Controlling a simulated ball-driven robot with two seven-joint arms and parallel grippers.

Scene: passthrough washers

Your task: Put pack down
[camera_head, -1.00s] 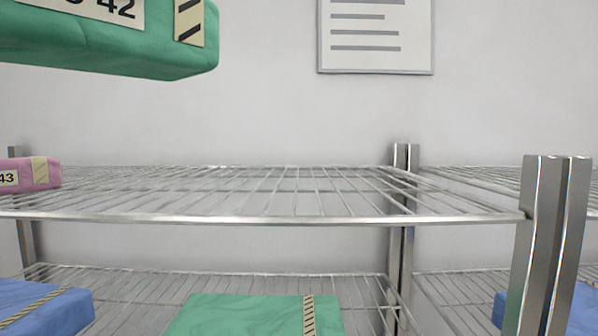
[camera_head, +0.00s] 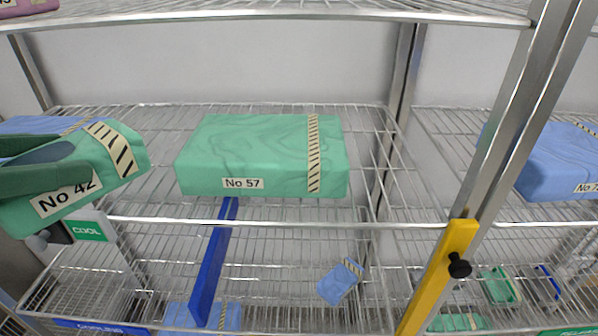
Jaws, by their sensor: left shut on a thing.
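A green pack labelled No 42 (camera_head: 120,137) is at the left of the head view, tilted, in front of the wire shelf. My left gripper (camera_head: 45,168) is shut on it, with dark green fingers across its left part. The pack is in the air in front of the middle shelf (camera_head: 300,222), and it hides part of a blue pack behind it. My right gripper is not in view.
A green pack No 57 (camera_head: 255,150) lies mid-shelf. Blue packs lie at left (camera_head: 40,124) and right (camera_head: 565,160). A steel post (camera_head: 505,130) with a yellow piece (camera_head: 440,275) stands right. A blue bar (camera_head: 212,265) and small packs are lower.

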